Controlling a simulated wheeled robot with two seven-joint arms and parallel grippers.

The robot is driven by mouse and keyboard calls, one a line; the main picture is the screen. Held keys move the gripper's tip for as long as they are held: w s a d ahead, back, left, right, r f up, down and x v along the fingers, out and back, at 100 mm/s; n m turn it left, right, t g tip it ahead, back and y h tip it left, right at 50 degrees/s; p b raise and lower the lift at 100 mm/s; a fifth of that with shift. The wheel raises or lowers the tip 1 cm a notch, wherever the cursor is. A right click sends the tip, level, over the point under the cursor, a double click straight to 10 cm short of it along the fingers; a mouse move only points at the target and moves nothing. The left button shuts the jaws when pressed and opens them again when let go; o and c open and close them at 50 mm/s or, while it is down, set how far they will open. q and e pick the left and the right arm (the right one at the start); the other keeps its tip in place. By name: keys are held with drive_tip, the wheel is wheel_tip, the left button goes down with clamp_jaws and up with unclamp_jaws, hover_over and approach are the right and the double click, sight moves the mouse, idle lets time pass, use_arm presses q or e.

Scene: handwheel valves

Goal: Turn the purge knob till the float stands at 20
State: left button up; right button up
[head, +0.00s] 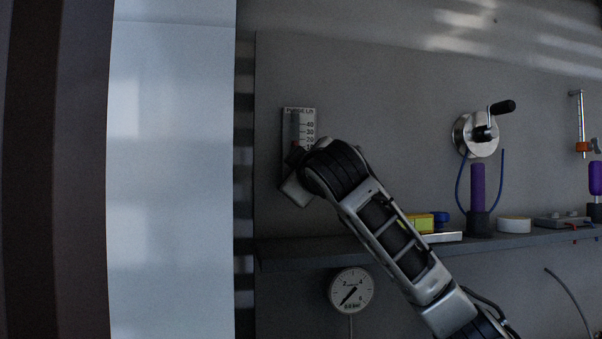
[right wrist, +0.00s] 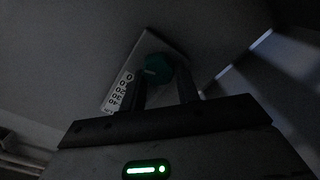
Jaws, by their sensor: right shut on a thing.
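The purge flowmeter (head: 300,123) is on the grey back panel in the head view, a pale upright plate with a scale whose marks 40, 30 and 20 can be read. Its lower part is behind my right arm. A small dark reddish patch shows low on its tube, but I cannot tell whether it is the float. In the right wrist view the scale plate (right wrist: 117,92) appears upside down beside the teal purge knob (right wrist: 157,69). My right gripper (right wrist: 166,84) has its two fingers on either side of the knob, shut on it. My left gripper is not in view.
A dark shelf (head: 375,247) runs below, carrying a yellow block (head: 419,222), a purple-handled tool (head: 478,188) and a white disc (head: 514,224). A crank handwheel (head: 477,134) is on the panel to the right. A round gauge (head: 351,290) hangs under the shelf.

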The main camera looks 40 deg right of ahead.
use_arm(q)
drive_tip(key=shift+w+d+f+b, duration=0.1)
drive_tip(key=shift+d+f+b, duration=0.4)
drive_tip(key=shift+b, duration=0.9)
use_arm(e)
drive_tip(key=shift+s+d+m, duration=0.1)
drive_tip(key=shift+d+m, duration=0.1)
drive_tip(key=shift+m, duration=2.95)
drive_tip(key=shift+s+d+m, duration=0.1)
drive_tip(key=shift+d+m, duration=0.05)
drive_tip(key=shift+m, duration=3)
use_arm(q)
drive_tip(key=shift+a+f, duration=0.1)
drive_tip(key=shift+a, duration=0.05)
use_arm(e)
drive_tip(key=shift+r, duration=0.1)
drive_tip(key=o, duration=1)
